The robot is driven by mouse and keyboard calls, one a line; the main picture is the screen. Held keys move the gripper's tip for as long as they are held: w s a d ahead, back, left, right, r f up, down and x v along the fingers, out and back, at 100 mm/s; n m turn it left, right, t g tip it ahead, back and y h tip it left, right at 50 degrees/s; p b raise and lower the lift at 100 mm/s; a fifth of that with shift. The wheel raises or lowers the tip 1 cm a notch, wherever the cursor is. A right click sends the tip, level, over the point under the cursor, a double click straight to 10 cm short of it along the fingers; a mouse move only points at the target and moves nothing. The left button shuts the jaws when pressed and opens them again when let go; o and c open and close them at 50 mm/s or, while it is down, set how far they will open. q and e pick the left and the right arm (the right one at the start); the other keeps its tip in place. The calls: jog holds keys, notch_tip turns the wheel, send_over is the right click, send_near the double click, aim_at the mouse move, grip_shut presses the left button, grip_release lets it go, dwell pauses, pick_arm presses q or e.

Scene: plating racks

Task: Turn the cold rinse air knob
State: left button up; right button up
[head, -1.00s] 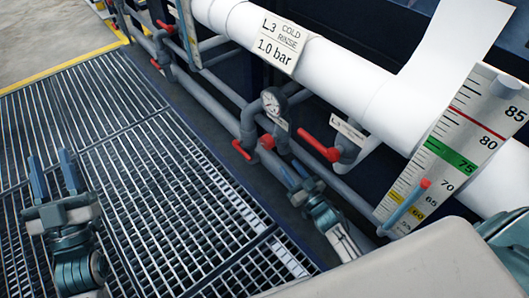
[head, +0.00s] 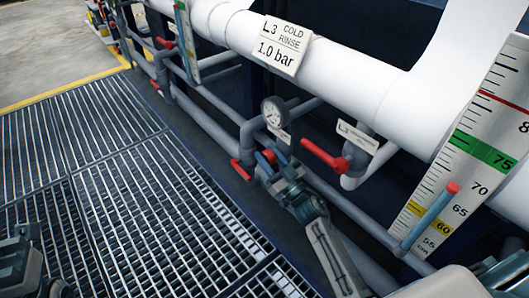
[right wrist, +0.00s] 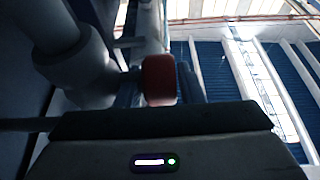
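The cold rinse sign (head: 281,45), reading L3 and 1.0 bar, hangs on the white pipe. Below it is a round gauge (head: 273,112) on grey piping. My right gripper (head: 268,158) is just under the gauge, at a small red knob (head: 282,158) partly hidden by it. In the right wrist view the red knob (right wrist: 158,80) sits between the two dark fingers, close to both. I cannot tell whether they press on it. My left gripper (head: 18,250) is at the lower left edge, partly cut off, with its fingers unclear.
A red lever (head: 324,156) with a tag stands right of the gripper, and another red handle (head: 241,169) is close on its left. A level scale (head: 470,150) is at the right. The grated floor (head: 130,190) at the left is clear.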

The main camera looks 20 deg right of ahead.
jog(key=shift+x, duration=1)
jog(key=shift+c, duration=0.2)
